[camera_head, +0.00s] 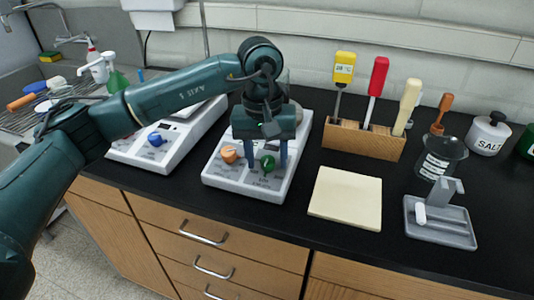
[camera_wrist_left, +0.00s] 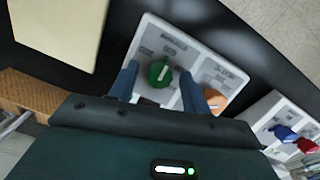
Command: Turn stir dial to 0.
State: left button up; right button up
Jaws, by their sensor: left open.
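A white hotplate-style device (camera_head: 245,188) stands on the black counter with an orange dial (camera_head: 229,154) and a green dial (camera_head: 267,163) on its front panel. The panel lettering is too small to read, so I cannot tell which dial is labelled stir. My left gripper (camera_head: 266,158) points down over this panel, open, with its two blue fingers on either side of the green dial. In the left wrist view the green dial (camera_wrist_left: 159,74) shows between the fingertips, and the orange dial (camera_wrist_left: 214,100) lies just outside one finger. I cannot tell whether the fingers touch the green dial. My right gripper is not in view.
A second white device (camera_head: 165,140) with a blue dial (camera_head: 155,139) stands to the left. A wooden block (camera_head: 362,141) of tools, a cream pad (camera_head: 345,198), a beaker (camera_head: 441,158) and a grey stand (camera_head: 440,222) are to the right. The counter's front edge is near.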

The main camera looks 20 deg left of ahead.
pick_arm(q)
jog(key=c, duration=1)
